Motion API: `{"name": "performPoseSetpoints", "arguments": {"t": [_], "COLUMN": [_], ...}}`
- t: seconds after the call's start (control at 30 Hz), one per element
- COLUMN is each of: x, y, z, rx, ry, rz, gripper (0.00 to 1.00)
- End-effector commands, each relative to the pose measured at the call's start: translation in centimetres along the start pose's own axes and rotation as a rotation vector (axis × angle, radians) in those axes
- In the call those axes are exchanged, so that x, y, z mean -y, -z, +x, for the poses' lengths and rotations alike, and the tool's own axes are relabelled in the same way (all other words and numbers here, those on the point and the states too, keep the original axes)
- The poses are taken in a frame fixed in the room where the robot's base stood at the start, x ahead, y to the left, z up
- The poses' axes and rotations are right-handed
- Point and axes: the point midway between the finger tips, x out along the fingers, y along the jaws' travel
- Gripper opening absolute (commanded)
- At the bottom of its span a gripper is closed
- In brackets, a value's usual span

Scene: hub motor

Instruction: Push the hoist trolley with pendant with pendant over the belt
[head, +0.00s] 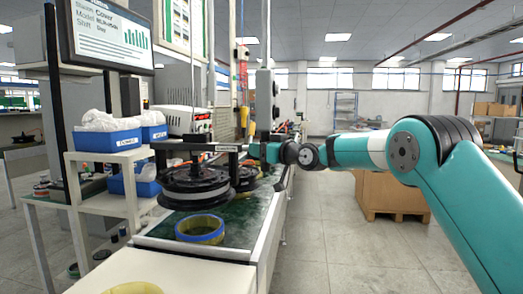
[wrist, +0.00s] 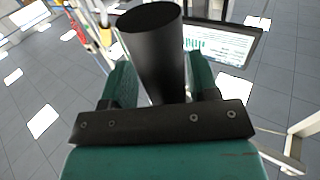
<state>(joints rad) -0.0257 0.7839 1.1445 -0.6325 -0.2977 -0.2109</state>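The grey pendant (head: 264,100) of the hoist trolley hangs upright beside the belt in the head view, with dark controls on its right side. My gripper (head: 254,150) is at its lower end, level with the dark lifting beam. In the wrist view a black cylindrical part (wrist: 155,50), seemingly the pendant's grip, stands between the two teal fingers of my gripper (wrist: 160,80) and fills the gap, so they look shut on it. A black wheel-shaped hub motor (head: 195,186) is under the beam at the belt's near end. The green belt (head: 238,226) is partly hidden by it.
A yellow and blue ring (head: 200,229) lies on the belt in front of the motor. Blue bins (head: 108,140) stand on a white shelf at left, below a screen (head: 105,38). A cardboard box (head: 392,195) stands on the floor behind my arm.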

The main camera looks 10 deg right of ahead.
Motion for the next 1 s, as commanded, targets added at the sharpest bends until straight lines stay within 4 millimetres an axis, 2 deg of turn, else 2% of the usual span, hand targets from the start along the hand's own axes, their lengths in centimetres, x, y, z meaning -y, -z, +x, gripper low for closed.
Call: {"name": "performPoseSetpoints", "arguments": {"t": [0.2, 0.37, 0.8, 1.0], "x": [0.2, 0.2, 0.0, 0.0], "y": [-0.2, -0.3, -0.4, -0.2], "z": [-0.1, -1.7, -12.6, -16.0], "rx": [0.003, 0.003, 0.002, 0.002], "ry": [0.004, 0.004, -0.001, 0.001], "rz": [0.002, 0.001, 0.001, 0.001], "gripper": [0.55, 0.55, 0.55, 0.55]}}
